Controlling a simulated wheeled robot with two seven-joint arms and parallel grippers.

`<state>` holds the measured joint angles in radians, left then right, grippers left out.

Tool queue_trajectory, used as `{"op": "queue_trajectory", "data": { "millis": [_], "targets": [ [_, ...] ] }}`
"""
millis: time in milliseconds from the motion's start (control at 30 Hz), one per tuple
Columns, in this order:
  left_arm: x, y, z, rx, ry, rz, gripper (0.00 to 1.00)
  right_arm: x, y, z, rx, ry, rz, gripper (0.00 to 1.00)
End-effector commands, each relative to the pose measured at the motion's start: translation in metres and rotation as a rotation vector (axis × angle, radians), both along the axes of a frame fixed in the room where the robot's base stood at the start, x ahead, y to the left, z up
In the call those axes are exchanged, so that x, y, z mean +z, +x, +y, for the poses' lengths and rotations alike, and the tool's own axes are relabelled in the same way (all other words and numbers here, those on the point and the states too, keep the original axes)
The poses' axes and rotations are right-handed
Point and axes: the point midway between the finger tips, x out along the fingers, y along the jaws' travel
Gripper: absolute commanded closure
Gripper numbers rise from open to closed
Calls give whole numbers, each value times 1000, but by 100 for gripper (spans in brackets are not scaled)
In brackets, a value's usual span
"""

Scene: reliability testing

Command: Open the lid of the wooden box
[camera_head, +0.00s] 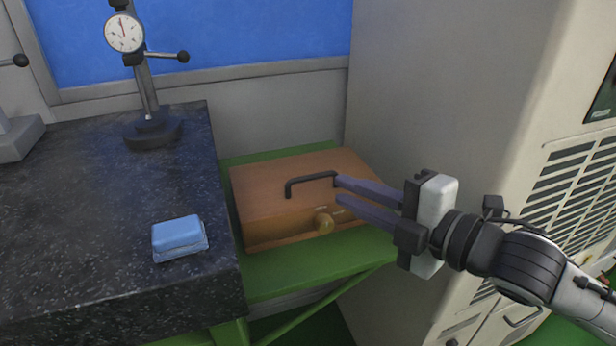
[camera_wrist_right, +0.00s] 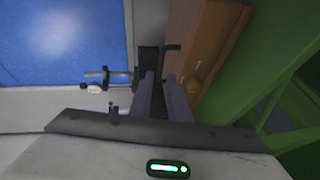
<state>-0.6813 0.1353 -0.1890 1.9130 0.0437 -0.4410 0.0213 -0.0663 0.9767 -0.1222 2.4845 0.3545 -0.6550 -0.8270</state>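The wooden box (camera_head: 290,205) is brown and sits on a green stand, with its lid closed. My left gripper is out of view.
A dark granite slab (camera_head: 80,220) lies left of the box, carrying a blue block in a clear case (camera_head: 179,238) and a dial gauge stand (camera_head: 152,130). A tall beige cabinet (camera_head: 430,90) stands close on the right. The green stand (camera_head: 290,270) has bare surface in front of the box.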

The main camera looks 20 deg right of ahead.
Motion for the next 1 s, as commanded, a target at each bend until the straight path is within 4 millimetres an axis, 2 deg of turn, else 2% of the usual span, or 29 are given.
{"op": "queue_trajectory", "data": {
  "millis": [33, 100, 367, 433, 700, 1000],
  "targets": [
    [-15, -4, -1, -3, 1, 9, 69, -6, 3, 1, -1, 1, -6, 84],
    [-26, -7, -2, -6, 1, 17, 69, -7, 7, 2, -2, 3, -6, 84],
    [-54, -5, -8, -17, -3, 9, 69, -9, 17, 9, 2, -2, -7, 84],
    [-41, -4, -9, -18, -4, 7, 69, -3, 30, 14, 0, 6, 1, 84],
    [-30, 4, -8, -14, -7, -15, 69, -13, 71, 34, 2, 3, 2, 84],
    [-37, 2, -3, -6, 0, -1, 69, -17, 86, 41, 2, -3, 1, 84]
  ]
}}
